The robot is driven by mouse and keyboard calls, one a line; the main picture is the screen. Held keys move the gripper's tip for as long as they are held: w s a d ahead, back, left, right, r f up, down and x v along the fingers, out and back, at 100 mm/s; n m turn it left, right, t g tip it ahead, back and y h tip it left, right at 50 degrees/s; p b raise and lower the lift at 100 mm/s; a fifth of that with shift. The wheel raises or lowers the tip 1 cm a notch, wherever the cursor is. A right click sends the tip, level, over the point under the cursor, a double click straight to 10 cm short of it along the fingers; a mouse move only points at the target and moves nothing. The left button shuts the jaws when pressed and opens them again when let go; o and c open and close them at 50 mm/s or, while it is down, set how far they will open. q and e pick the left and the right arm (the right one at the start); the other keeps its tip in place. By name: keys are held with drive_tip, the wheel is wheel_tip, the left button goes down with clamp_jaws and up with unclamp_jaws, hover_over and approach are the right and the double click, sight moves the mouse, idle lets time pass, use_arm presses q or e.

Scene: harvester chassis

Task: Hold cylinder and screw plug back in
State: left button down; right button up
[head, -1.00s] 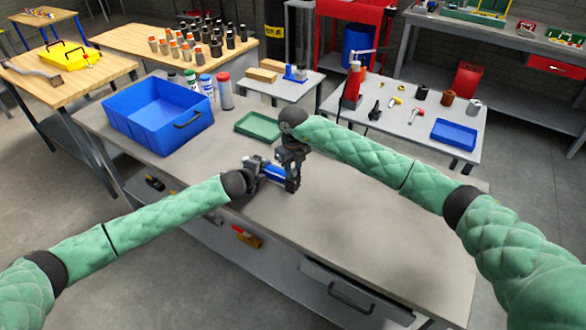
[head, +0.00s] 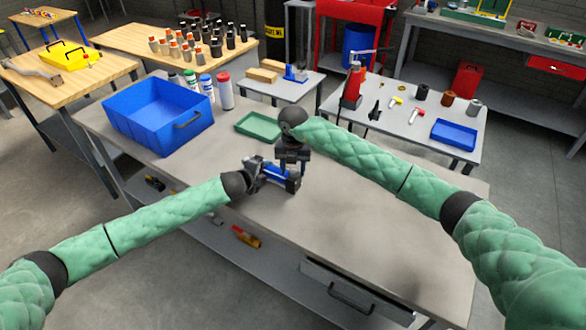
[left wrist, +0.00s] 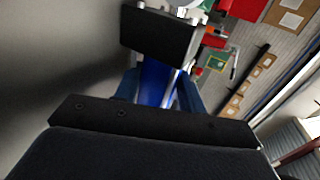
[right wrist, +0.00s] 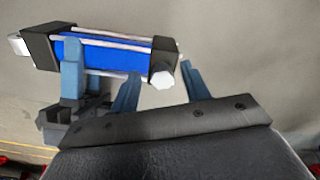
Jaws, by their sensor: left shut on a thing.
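A blue cylinder (head: 274,172) with black end caps and silver rods is held just above the grey workbench. My left gripper (head: 262,172) is shut on its body; its fingers (right wrist: 72,75) also show around the cylinder in the right wrist view. A pale hexagonal plug (right wrist: 163,75) sits at the right end cap (right wrist: 163,57); how deep it is seated cannot be told. My right gripper (right wrist: 160,72) is open, its fingertips apart on either side of the plug with visible gaps. In the head view the plug is hidden by my right gripper.
A blue bin (head: 130,125) stands on the bench at left, with several capped bottles (head: 207,88) behind it. A green tray (head: 258,127) lies behind the cylinder. The bench's front right is clear. A side table (head: 412,135) holds tools and a blue tray (head: 454,134).

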drive_tip(key=shift+r, duration=0.15)
drive_tip(key=shift+r, duration=2.1)
use_arm(q)
drive_tip(key=shift+w, duration=0.1)
use_arm(e)
drive_tip(key=shift+c, duration=0.5)
use_arm(q)
drive_tip(key=shift+a, duration=0.1)
use_arm(e)
drive_tip(key=r+n, duration=0.2)
drive_tip(key=w+r, duration=0.1)
drive_tip(key=shift+d+r+n, duration=0.25)
drive_tip(key=shift+d+n, duration=0.05)
drive_tip(key=shift+n, duration=0.1)
drive_tip(key=n, duration=0.3)
drive_tip(key=shift+s+a+n, duration=0.1)
drive_tip(key=shift+s+n, duration=0.3)
drive_tip(key=n, duration=0.2)
drive_tip(key=shift+s+a+n, duration=0.1)
drive_tip(key=shift+s+n, duration=0.05)
drive_tip(key=shift+n, duration=0.25)
drive_tip(key=n, duration=0.3)
drive_tip(key=shift+n, duration=0.3)
